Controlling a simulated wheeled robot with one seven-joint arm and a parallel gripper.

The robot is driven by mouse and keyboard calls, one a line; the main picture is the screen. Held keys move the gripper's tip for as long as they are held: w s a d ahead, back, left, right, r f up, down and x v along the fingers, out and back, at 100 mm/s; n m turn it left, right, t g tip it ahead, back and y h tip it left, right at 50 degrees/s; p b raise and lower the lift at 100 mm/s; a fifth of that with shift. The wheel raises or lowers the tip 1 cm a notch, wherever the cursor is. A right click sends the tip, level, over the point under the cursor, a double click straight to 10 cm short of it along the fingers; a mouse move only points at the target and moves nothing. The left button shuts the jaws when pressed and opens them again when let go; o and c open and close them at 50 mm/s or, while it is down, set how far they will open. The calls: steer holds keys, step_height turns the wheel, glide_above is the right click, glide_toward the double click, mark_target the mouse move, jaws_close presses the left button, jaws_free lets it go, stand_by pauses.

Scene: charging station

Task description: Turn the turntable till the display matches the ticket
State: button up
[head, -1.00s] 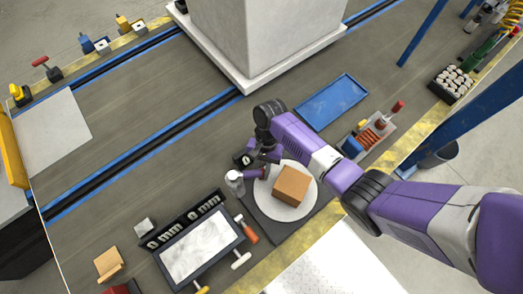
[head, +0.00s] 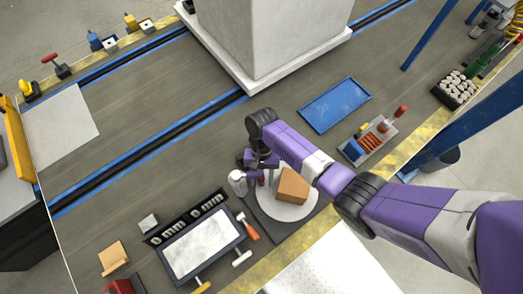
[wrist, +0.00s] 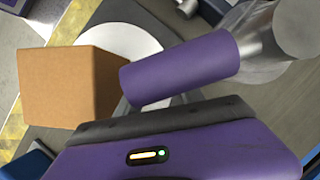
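The turntable (head: 283,211) is a pale disc on a dark base, with a brown box (head: 292,186) on it. Both show in the wrist view: the box (wrist: 70,83) at left, the disc (wrist: 145,43) behind. My gripper (head: 259,177) is low at the turntable's far left edge, beside a silvery rounded object (head: 238,181). In the wrist view a purple cylindrical part reaches toward the box; whether it touches is unclear. The finger gap is hidden. I cannot identify the ticket for certain.
A framed white panel (head: 203,247) and a red-handled tool (head: 248,228) lie left of the turntable. A blue tray (head: 335,105) and a tool holder (head: 375,140) are to the right. A large grey column (head: 265,45) stands behind. The bench between tray and blue rail is clear.

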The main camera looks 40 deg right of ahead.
steer(key=v, duration=0.7)
steer(key=shift+r, duration=0.35)
steer(key=shift+w, duration=0.1)
